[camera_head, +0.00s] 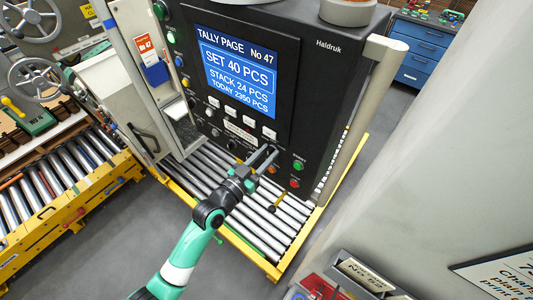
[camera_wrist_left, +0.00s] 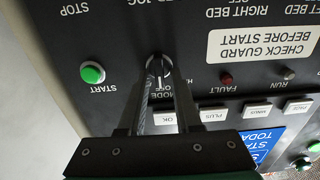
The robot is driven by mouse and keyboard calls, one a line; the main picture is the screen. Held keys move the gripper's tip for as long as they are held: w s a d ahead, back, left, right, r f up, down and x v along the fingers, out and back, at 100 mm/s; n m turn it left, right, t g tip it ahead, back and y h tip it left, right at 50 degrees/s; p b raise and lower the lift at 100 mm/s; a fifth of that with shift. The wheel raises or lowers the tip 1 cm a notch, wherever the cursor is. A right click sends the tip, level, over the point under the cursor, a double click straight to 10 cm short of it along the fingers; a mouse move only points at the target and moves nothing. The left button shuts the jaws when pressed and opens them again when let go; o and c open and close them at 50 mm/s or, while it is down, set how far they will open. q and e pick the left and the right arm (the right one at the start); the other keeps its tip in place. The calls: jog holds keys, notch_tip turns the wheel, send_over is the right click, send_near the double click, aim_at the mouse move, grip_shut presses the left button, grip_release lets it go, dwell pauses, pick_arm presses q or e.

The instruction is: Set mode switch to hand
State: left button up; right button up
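The mode switch (camera_wrist_left: 158,65) is a small dark knob on the black machine panel, with a MODE label beside it. It shows upside down in the left wrist view, between my fingertips. My left gripper (camera_wrist_left: 157,76) reaches the panel with its two fingers close along both sides of the knob, narrowed to about its width. In the head view my left gripper (camera_head: 266,157) is at the lower edge of the panel and hides the switch. The exact knob setting is hard to read. My right gripper is not in view.
A green START button (camera_wrist_left: 93,73) sits beside the switch, and a red FAULT lamp (camera_wrist_left: 227,78) on the other side. White keys (camera_wrist_left: 212,115) are close by. The blue tally screen (camera_head: 238,69) is above. A roller conveyor (camera_head: 250,215) runs below the panel.

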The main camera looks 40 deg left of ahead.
pick_arm(q)
grip_shut()
jog(key=shift+n, duration=0.4)
jog(key=n, duration=0.2)
jog(key=n+p, duration=0.1)
jog(key=n, duration=0.2)
jog(key=n+p, duration=0.1)
jog(key=n, duration=0.2)
jog(key=shift+a+f, duration=0.1)
jog(key=shift+a, duration=0.25)
jog(key=o, duration=0.5)
grip_release()
jog(key=shift+o, duration=0.2)
